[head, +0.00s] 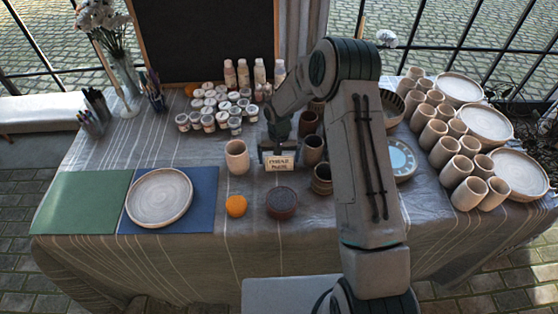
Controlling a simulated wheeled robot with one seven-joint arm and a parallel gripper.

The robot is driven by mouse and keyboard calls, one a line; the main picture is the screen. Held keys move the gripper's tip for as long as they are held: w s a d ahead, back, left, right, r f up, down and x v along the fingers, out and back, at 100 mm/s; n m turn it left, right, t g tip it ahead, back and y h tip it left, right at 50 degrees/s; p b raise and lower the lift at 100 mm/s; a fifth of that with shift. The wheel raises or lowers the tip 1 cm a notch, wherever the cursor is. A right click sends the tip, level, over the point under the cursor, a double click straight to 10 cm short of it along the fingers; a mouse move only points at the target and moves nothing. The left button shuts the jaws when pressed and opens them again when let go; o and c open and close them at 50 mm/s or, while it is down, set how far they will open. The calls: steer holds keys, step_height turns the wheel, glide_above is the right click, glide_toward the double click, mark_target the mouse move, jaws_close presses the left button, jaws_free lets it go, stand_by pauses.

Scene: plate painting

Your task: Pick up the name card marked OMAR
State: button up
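A small cream name card (280,163) with dark lettering stands near the middle of the table. The lettering is too small to read surely. My gripper (279,152) points down over this card, with a finger at each side of its upper part. I cannot tell whether the fingers touch the card or whether it rests on the table. No other name card is plain in view; my arm hides part of the table to the right.
A beige cup (237,157) stands left of the card, and a brown cup (313,150) close on its right. An orange (236,206) and a dark round dish (281,203) lie in front. Paint jars (208,122) stand behind left. Cups and plates (520,173) crowd the right.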

steer(key=c, duration=0.7)
steer(key=shift+r, duration=0.1)
